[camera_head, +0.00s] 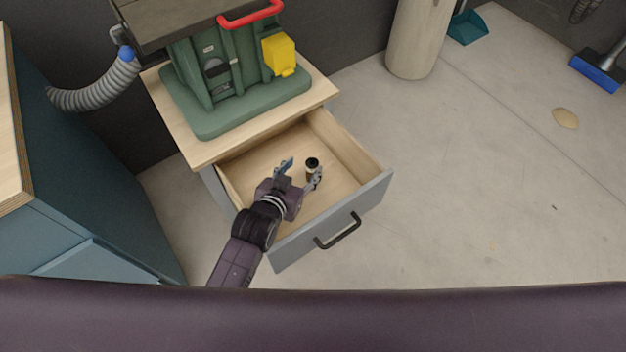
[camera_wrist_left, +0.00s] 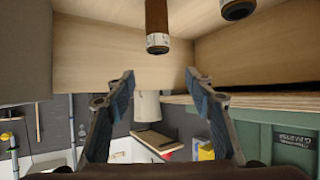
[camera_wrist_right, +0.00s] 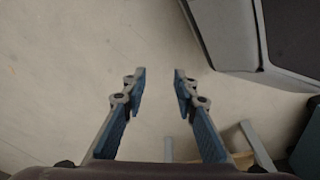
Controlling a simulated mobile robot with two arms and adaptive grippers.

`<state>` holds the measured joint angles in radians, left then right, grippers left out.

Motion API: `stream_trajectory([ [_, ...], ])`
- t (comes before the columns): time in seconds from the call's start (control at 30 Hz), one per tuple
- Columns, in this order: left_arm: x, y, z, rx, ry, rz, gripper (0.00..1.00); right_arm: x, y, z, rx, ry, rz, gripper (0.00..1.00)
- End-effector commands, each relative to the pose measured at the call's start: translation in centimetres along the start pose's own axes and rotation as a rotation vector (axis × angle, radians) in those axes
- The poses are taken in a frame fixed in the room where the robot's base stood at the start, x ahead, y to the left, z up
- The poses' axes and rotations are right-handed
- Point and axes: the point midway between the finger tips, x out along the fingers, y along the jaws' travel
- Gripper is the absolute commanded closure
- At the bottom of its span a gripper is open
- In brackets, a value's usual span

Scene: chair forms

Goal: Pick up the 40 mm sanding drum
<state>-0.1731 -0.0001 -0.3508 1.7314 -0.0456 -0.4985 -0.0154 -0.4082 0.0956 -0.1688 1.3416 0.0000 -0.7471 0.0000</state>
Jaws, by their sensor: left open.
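A small drum with a black top (camera_head: 312,162) stands in the open drawer (camera_head: 345,147). In the left wrist view, a brown drum with a metallic end (camera_wrist_left: 157,28) shows at the top middle, and a second dark-ended drum (camera_wrist_left: 237,9) is cut off at the top edge. I cannot read which is 40 mm. My left gripper (camera_head: 301,171) is inside the drawer, fingers spread, close to the drum; it also shows open and empty in the left wrist view (camera_wrist_left: 160,82). My right gripper (camera_wrist_right: 160,77) is open and empty over the floor, outside the head view.
The drawer's walls and grey front with a black handle (camera_head: 338,231) surround the left gripper. A green machine (camera_head: 235,75) stands on the cabinet top above the drawer. A blue cabinet (camera_head: 85,210) is at left. Open floor lies to the right.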

Motion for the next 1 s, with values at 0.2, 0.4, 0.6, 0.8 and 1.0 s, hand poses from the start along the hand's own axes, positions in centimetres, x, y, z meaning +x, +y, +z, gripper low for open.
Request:
stream_trajectory([
  [0.2, 1.3, 0.0, 2.4, 0.0, 0.001, 0.0, 0.51, 0.8, 0.1, -1.3, 0.003, 0.011, 0.001, 0.73],
  [0.4, 2.9, 0.0, 2.4, -0.001, 0.003, 0.0, 0.51, -0.4, 0.1, -2.6, 0.004, 0.022, 0.003, 0.73],
  [0.6, 4.2, 0.0, 2.4, 0.0, 0.001, 0.0, 0.51, -1.4, 0.2, -3.3, 0.006, 0.026, 0.003, 0.73],
  [0.8, 6.2, 0.2, 2.4, -0.001, 0.002, 0.0, 0.51, -3.1, 0.3, -4.8, 0.008, 0.042, 0.005, 0.73],
  [1.0, 8.4, 0.2, 2.5, 0.0, 0.001, 0.0, 0.51, -5.4, 0.4, -6.2, 0.011, 0.054, 0.007, 0.73],
])
